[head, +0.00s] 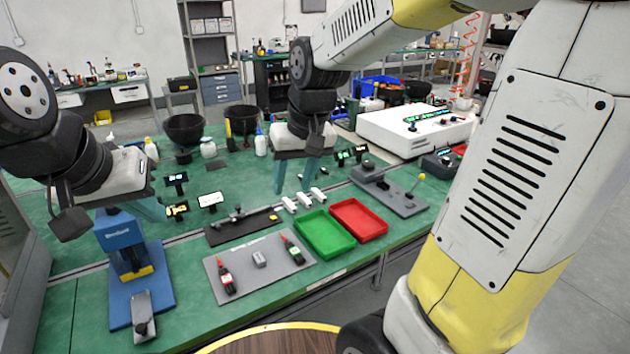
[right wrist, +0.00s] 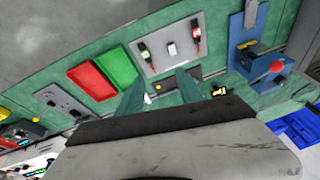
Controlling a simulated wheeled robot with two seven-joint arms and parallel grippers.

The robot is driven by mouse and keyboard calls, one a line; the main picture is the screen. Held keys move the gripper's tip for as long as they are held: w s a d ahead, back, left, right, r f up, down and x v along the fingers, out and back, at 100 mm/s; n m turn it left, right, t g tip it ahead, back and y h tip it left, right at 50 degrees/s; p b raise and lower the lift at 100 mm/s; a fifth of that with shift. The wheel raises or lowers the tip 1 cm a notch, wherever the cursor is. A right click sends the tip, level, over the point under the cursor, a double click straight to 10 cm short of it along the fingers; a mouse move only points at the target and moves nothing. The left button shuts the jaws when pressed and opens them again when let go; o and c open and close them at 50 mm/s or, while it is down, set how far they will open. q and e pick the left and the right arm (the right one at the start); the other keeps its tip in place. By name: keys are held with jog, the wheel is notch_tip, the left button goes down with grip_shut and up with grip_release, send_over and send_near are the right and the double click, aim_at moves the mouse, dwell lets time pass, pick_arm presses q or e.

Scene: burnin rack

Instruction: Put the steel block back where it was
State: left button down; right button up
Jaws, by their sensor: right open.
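A small grey block (head: 260,258), which looks like the steel block, lies on a grey mat (head: 240,285) between two red-and-black tools (head: 226,281) (head: 292,250). It also shows on the mat in the right wrist view (right wrist: 171,49). My right gripper (head: 294,174) is open and empty above the green table, farther back than the mat. Its two teal fingers are spread apart in the right wrist view (right wrist: 160,92). My left gripper (head: 150,208) is above the table's left side, behind the blue press; its opening is not clear.
Green (head: 325,236) and red (head: 358,220) trays sit right of the mat. Three small white pieces (head: 304,199) and a dark fixture strip (head: 240,227) lie behind. A blue press (head: 125,240) stands left. A grey fixture (head: 390,192) and white unit (head: 415,128) are at right.

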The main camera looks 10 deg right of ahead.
jog(key=s+d+r+m+t, duration=0.1)
jog(key=s+d+r+t, duration=0.2)
jog(key=s, duration=0.8)
jog(key=shift+d+r, duration=0.8)
jog(key=shift+d, duration=0.2)
jog(key=shift+s, duration=0.1)
